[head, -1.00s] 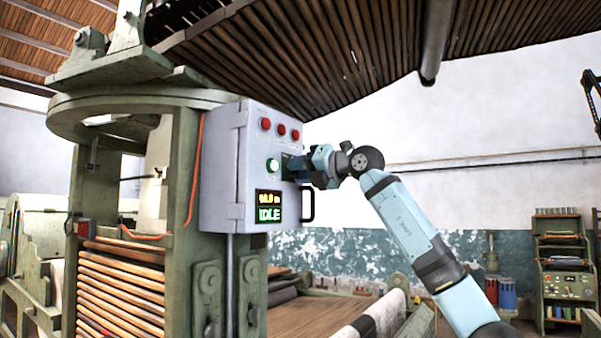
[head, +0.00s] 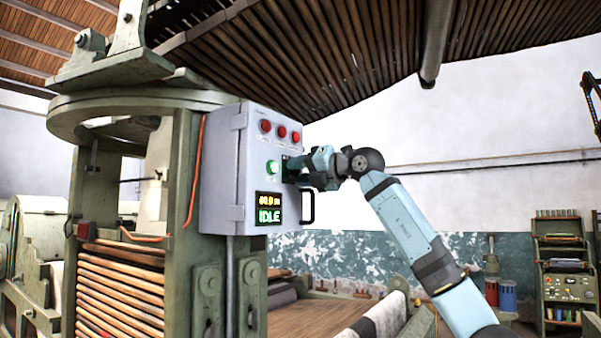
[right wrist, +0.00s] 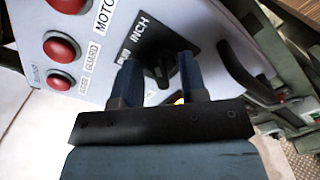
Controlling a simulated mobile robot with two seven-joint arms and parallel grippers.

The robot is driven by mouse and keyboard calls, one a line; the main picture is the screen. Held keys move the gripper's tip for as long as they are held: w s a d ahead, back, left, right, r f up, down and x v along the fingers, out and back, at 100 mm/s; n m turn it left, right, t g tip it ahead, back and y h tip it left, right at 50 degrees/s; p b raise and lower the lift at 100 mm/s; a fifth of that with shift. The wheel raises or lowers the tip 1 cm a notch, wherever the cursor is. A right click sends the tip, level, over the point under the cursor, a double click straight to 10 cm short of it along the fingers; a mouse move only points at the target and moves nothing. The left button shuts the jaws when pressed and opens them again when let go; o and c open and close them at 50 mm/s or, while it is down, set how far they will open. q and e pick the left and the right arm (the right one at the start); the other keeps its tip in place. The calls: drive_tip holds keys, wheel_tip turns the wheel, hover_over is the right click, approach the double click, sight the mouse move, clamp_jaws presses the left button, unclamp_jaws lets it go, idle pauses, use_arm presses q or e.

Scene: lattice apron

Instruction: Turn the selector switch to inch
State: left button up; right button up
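The selector switch (right wrist: 152,60) is a black plate with a dark knob (right wrist: 161,72) on the front of the grey control box (head: 222,170). The label INCH shows beside it in the right wrist view. My right gripper (head: 297,168) is at the box front and mostly covers the switch in the head view. In the right wrist view its two blue fingers (right wrist: 158,78) stand apart on either side of the knob, with gaps visible, so it looks open. The knob's exact pointing direction is hard to tell. My left gripper is not in view.
Red round buttons (right wrist: 60,47) sit beside the switch. A green button (head: 272,168) and a display reading IDLE (head: 269,207) are on the same face. A black door handle (head: 309,207) projects from the box close below my gripper.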

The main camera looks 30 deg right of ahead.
drive_tip(key=b+v, duration=0.3)
drive_tip(key=v, duration=1)
drive_tip(key=shift+s, duration=0.4)
drive_tip(key=shift+d, duration=0.2)
